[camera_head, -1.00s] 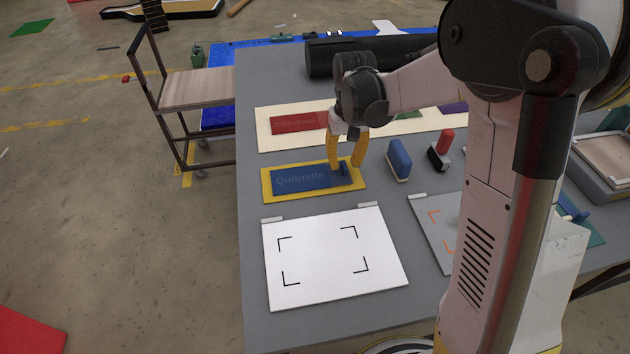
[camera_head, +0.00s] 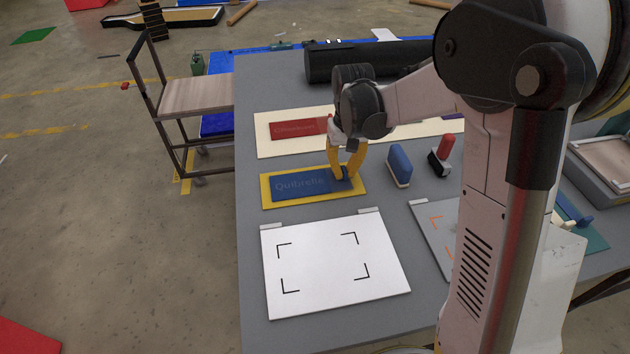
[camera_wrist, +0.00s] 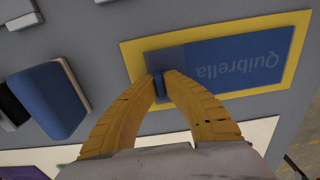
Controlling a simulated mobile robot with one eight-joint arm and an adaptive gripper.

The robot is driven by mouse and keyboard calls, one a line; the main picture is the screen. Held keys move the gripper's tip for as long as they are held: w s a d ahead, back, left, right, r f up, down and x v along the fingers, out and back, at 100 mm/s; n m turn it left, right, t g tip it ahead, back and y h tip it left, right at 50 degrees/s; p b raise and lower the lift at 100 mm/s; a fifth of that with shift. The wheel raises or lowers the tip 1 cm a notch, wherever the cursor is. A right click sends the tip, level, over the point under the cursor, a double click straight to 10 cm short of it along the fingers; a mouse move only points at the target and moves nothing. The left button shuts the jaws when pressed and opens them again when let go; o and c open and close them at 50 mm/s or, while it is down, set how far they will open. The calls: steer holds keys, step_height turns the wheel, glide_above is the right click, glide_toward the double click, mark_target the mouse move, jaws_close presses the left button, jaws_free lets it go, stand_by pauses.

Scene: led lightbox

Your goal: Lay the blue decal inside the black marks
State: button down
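The blue decal (camera_head: 295,185), lettered "Quibrella", lies flat on a yellow backing (camera_head: 264,195) on the grey table. It also shows in the wrist view (camera_wrist: 240,62), with a small upright blue tab at one end. My gripper (camera_head: 342,174) is at the decal's right end, its yellow fingers closed around that tab; the wrist view shows the fingertips (camera_wrist: 159,90) on both sides of it. The white panel (camera_head: 385,284) lies in front of the yellow backing. Black corner marks (camera_head: 285,285) outline a rectangle on it, and the area inside is bare.
A red decal (camera_head: 298,128) lies on a cream strip (camera_head: 263,143) behind. A blue block (camera_head: 399,163) and a red-handled tool (camera_head: 440,155) stand to the right. A grey panel with orange marks (camera_head: 432,228) lies beside the white panel. A black roll (camera_head: 365,60) lies at the back.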

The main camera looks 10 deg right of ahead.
steer(key=shift+r+p, duration=2.65)
steer(key=shift+r, duration=1.25)
steer(key=shift+s+f, duration=0.1)
